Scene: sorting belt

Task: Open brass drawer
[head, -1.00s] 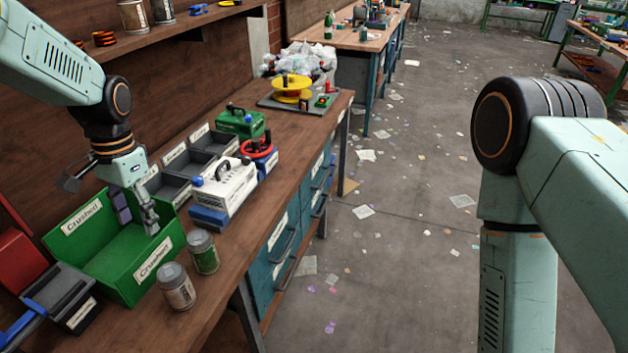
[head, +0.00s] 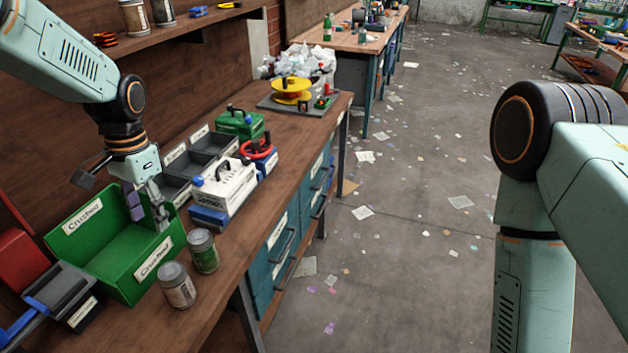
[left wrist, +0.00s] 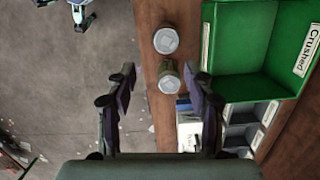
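Blue drawers (head: 284,250) with dark bar handles and pale labels are set under the front of the wooden bench. They look shut. The labels are too small to read, so I cannot tell which is the brass one. My left gripper (head: 147,208) is over the green bin marked Crushed, left of the drawers and above bench height. In the left wrist view its two fingers (left wrist: 162,95) stand apart with nothing held between them. My right arm hangs at the right over the floor, and its gripper is out of the frame.
The green bin (head: 75,225) stands beside two jars (head: 177,285) (head: 203,250) on the bench (head: 235,275). A white device (head: 228,186), grey bins (head: 190,165) and a yellow spool (head: 291,88) stand farther along. The floor (head: 420,260) before the drawers is open, with scattered paper scraps.

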